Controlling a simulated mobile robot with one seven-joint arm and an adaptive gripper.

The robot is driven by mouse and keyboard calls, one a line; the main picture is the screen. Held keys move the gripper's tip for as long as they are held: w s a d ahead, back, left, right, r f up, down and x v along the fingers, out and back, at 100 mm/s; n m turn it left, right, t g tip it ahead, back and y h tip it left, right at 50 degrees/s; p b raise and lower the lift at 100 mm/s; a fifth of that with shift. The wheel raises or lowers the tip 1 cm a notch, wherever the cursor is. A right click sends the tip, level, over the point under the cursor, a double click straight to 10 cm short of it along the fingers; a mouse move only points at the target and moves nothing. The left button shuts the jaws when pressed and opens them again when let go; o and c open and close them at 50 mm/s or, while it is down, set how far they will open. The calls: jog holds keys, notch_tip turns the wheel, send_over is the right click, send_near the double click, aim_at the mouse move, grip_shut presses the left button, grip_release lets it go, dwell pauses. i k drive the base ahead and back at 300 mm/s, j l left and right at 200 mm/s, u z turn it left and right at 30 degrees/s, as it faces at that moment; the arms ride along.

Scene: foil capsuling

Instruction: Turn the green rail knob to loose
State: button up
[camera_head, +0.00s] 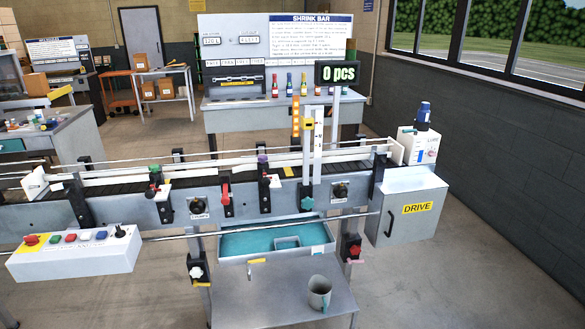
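A green knob (155,168) sits on top of a black rail clamp (160,192) at the front of the conveyor, left of centre. A pointer or scale by the clamp is too small to read, so I cannot tell its setting. A teal star knob (307,203) sits lower on the upright post, right of centre. A similar clamp further right carries a purple knob (262,159). My gripper is not in view.
The conveyor's guide rails (110,173) run across the view. A control box (75,254) juts out at front left. A red lever (225,191) and black dials (197,206) line the conveyor's side. Below are a teal-lined tray (235,258), a shelf with a grey mug (319,293), and a drive cabinet (412,230).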

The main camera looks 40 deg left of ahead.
aim_at(154, 167)
jog(key=u, duration=2.5)
jog(key=i+j+z, duration=0.35)
jog(key=i+j, duration=0.25)
jog(key=i, duration=0.4)
jog(key=i+j+z, duration=0.35)
jog(key=i+j, duration=0.55)
jog(key=i+j+z, duration=0.1)
jog(key=i+j, duration=0.3)
jog(key=j, duration=0.25)
jog(key=i+j+z, duration=0.25)
jog(key=i+j, duration=0.15)
jog(key=j, duration=0.3)
